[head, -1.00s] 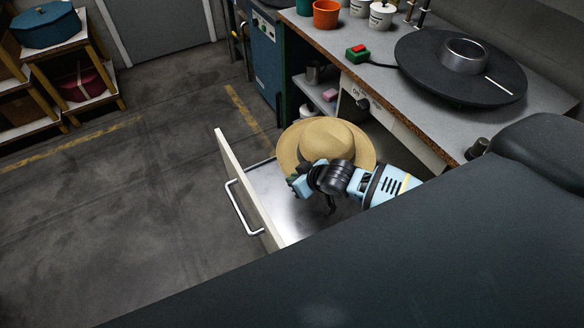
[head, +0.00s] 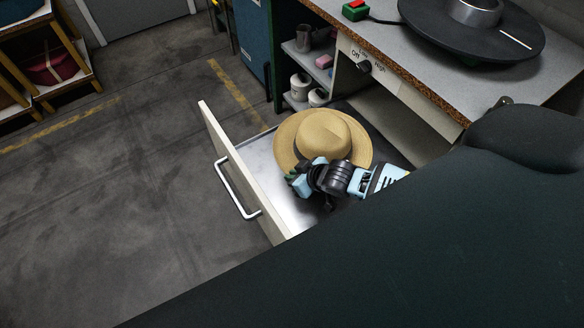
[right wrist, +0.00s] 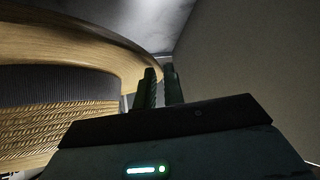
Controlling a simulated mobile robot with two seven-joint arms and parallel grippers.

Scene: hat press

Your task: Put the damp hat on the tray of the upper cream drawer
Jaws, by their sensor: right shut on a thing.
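The straw hat (head: 325,137) is tan with a wide brim, crown up, at the open cream drawer (head: 235,165). It is over the drawer's pale metal tray (head: 268,170); I cannot tell whether it touches the tray. My right gripper (head: 300,182) is shut on the near edge of the brim. In the right wrist view, the fingers (right wrist: 160,88) are close together at the edge of the hat (right wrist: 60,110), whose dark band shows. My left gripper is not in view.
The bench (head: 400,65) with a round black press plate (head: 470,30) stands behind the drawer. A knob (head: 364,67) is on the bench front. Shelves with cups (head: 300,85) lie beyond the hat.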

